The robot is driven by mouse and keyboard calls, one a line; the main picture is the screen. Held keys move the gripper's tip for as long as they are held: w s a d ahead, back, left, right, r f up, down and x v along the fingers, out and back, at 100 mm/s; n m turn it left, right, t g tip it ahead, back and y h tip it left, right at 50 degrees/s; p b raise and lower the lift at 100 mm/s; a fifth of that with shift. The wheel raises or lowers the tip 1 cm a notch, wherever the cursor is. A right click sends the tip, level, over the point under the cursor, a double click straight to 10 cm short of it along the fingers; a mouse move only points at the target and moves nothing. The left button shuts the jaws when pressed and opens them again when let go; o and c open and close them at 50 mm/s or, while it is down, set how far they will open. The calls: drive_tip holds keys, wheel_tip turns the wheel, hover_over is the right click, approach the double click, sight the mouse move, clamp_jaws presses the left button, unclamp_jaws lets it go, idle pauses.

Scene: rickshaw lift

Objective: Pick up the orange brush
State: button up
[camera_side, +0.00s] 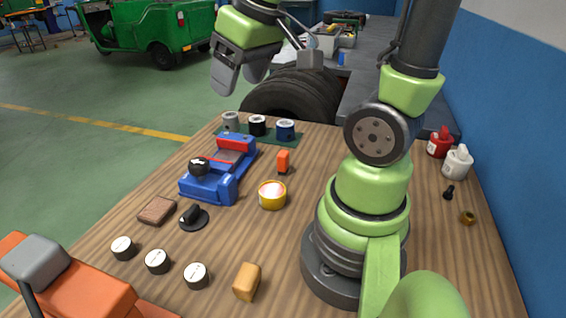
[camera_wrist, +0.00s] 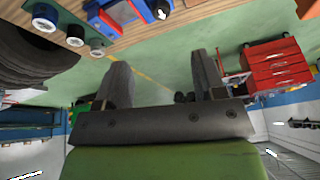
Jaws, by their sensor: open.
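A small upright orange piece (camera_side: 283,160) stands on the wooden table, right of the blue-and-red fixture; it looks like the orange brush, but bristles are too small to make out. I cannot make it out in the wrist view. My gripper (camera_side: 238,86) is raised beyond the far left edge of the table, well above and away from the orange piece. Its two grey fingers are apart with nothing between them. The wrist view also shows the empty gripper (camera_wrist: 160,62) facing the green floor.
The blue fixture (camera_side: 210,182) with a black knob stands left of the orange piece. A yellow tin (camera_side: 272,195) is just in front. Several cans (camera_side: 257,125) line the far edge. A tan block (camera_side: 247,281) and round gauges lie nearer. A tyre (camera_side: 293,95) stands behind the table.

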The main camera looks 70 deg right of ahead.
drive_tip(key=w+d+f+g, duration=0.1)
drive_tip(key=d+f+g, duration=0.1)
drive_tip(key=d+f, duration=0.4)
drive_tip(key=n+g, duration=0.3)
hover_over(283, 153)
wheel_tip(283, 153, down, 10)
drive_tip(key=shift+s+a+r, duration=0.1)
drive_tip(key=shift+a+r, duration=0.05)
drive_tip(key=shift+r, duration=0.1)
wheel_tip(283, 153, down, 4)
drive_tip(key=shift+s+f, duration=0.1)
drive_tip(key=shift+f, duration=0.05)
drive_tip(key=shift+w+f, duration=0.2)
drive_tip(key=shift+f, duration=2.8)
drive_tip(key=shift+c, duration=0.2)
drive_tip(key=c, duration=1)
